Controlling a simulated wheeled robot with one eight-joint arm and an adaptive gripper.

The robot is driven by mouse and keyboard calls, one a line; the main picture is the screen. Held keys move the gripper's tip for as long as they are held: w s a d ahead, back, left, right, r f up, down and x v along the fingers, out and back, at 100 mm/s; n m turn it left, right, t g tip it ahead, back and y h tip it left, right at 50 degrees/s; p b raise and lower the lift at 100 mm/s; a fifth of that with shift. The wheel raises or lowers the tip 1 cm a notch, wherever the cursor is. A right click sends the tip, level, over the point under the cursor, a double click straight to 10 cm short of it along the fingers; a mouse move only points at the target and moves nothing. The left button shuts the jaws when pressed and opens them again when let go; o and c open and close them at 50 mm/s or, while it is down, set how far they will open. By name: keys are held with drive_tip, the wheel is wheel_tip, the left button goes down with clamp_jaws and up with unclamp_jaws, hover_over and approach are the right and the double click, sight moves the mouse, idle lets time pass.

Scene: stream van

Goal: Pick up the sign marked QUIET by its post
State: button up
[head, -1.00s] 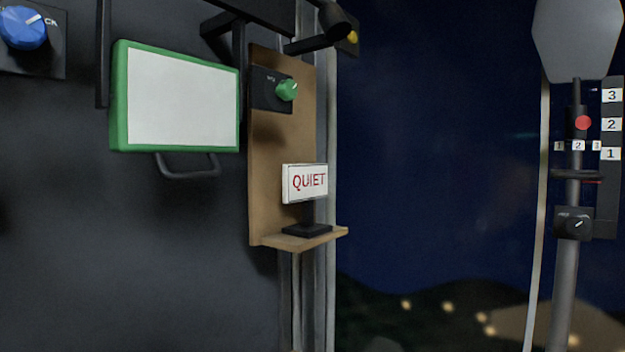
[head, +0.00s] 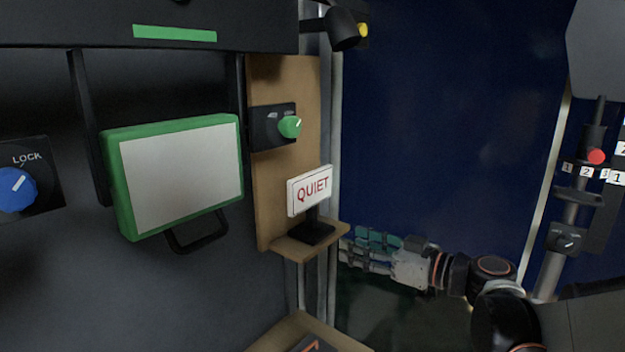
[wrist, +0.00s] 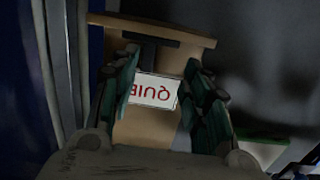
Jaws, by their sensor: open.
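The QUIET sign (head: 310,190) is a small white plate with red letters. It stands upright on a dark post and black base (head: 312,232) on a small wooden shelf (head: 340,233). In the wrist view the sign (wrist: 153,91) appears upside down, between the fingers. My gripper (head: 352,252) is open, with teal finger pads. In the head view it is to the right of the shelf and a little lower than the sign, pointing left. In the wrist view my gripper (wrist: 160,85) shows its fingers spread, with nothing held. The post (wrist: 147,54) is partly visible there beyond the plate.
A wooden backboard (head: 283,180) with a green knob (head: 290,127) rises behind the shelf. A green-framed white panel (head: 180,170) with a black handle is at left. A black lamp (head: 342,28) hangs above. Another wooden surface (head: 290,330) lies below.

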sight(315, 216)
drive_tip(key=shift+n+y, duration=0.3)
drive_tip(key=shift+y, duration=0.1)
drive_tip(key=w+a, duration=0.2)
drive_tip(key=w+a+r, duration=0.1)
drive_tip(key=w+a, duration=0.1)
drive_tip(key=w+a+p, duration=0.1)
drive_tip(key=w+a, duration=0.1)
drive_tip(key=shift+w+r, duration=0.2)
drive_tip(key=shift+r, duration=0.2)
drive_tip(key=shift+w+p+x, duration=0.2)
drive_tip(key=shift+p+x, duration=0.25)
drive_tip(key=shift+x, duration=2.25)
drive_tip(key=shift+d+r, duration=0.15)
drive_tip(key=shift+d, duration=0.05)
clamp_jaws()
